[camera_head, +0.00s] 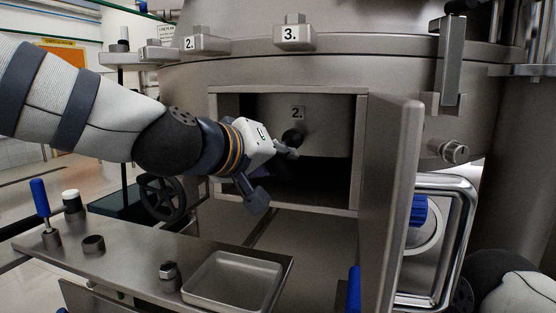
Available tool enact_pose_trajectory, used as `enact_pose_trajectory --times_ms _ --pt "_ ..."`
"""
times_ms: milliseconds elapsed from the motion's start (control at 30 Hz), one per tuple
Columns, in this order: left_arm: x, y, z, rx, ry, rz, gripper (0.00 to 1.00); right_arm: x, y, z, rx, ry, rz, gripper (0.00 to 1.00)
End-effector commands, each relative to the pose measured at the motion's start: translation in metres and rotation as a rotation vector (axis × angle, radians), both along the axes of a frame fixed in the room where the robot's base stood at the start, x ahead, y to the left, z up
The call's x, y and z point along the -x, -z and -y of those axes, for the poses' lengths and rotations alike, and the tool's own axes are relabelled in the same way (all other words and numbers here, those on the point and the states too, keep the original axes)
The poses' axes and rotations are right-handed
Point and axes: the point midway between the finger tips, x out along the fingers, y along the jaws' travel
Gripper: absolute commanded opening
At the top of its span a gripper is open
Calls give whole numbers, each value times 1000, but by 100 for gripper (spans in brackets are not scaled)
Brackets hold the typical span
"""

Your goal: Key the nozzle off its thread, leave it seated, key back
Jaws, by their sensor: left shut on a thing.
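My left gripper (279,165) reaches from the left into the square opening of the separator. It is shut on what looks like the key, mostly hidden by the fingers and hard to make out. A dark round piece (292,137) shows at the upper fingertip, in front of the bowl wall below the label "2."; I cannot tell whether it is the nozzle or part of the key. The thread is not visible. My right gripper is out of view; only part of my right arm shows at the lower right.
The opening's door (388,200) stands open on the right. A bench (125,262) at lower left carries a blue-handled tool (40,197), a white-topped piece (72,199), an empty-looking holder (93,243), a hex-topped piece (168,270) and an empty tray (233,281).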

Motion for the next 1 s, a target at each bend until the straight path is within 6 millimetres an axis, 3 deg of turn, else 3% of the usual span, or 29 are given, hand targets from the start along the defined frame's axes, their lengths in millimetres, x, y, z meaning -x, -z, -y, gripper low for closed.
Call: enact_pose_trajectory --times_ms 1000 --pt "-8 -2 3 1 0 4 0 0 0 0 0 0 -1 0"
